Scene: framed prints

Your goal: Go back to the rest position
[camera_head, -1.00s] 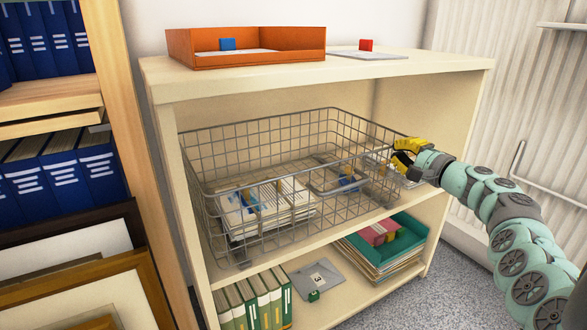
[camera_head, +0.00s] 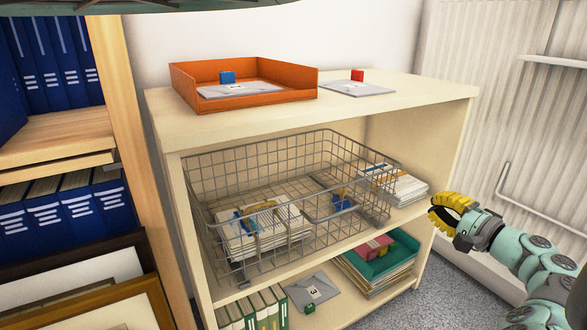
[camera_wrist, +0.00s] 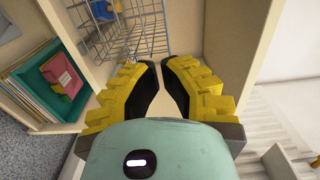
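My gripper (camera_head: 436,207) is at the right in the head view, in front of the shelf unit's right side and clear of the shelves. Its yellow fingers look drawn together into a ring, with nothing held. In the wrist view my gripper (camera_wrist: 160,66) has its black-padded fingertips close together, with only bare background in the narrow gap.
The cream shelf unit (camera_head: 430,88) holds an orange tray (camera_head: 270,97), a wire basket (camera_head: 290,150), a stack of papers (camera_head: 405,188) and a teal tray (camera_head: 400,255). A ribbed radiator (camera_head: 510,110) stands at the right. Floor (camera_head: 410,310) shows at the lower right.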

